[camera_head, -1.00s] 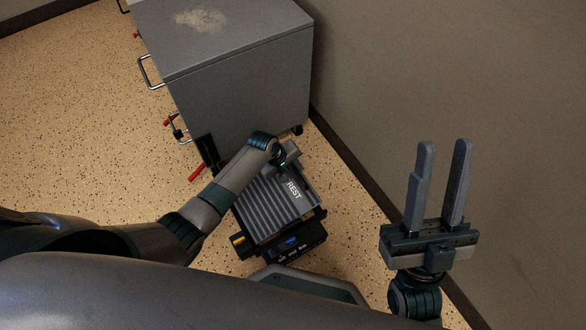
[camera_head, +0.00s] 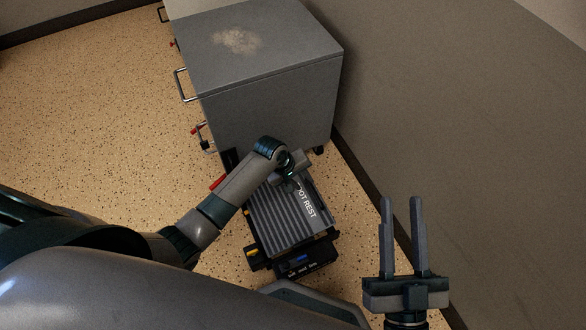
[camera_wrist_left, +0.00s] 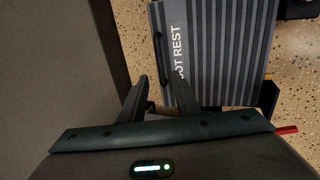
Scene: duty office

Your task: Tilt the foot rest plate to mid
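The foot rest (camera_head: 285,225) stands on the floor beside the grey cabinet. Its ribbed dark plate (camera_head: 275,222) carries white lettering, partly covered by my left arm in the head view. The plate fills the upper right of the left wrist view (camera_wrist_left: 235,50); its exact tilt is hard to judge. My left gripper (camera_wrist_left: 160,88) is at the plate's lettered edge, its fingers apart. The right-hand finger overlaps the plate's edge in the picture; contact cannot be told. In the head view its fingertips are hidden. My right gripper (camera_head: 401,200) is open and empty, right of the foot rest.
The grey cabinet (camera_head: 265,110) stands just behind the foot rest. A wall (camera_head: 440,120) runs along the right. A red-ended part (camera_head: 218,182) shows beside the foot rest's left side. Speckled floor (camera_head: 110,130) is free at the left.

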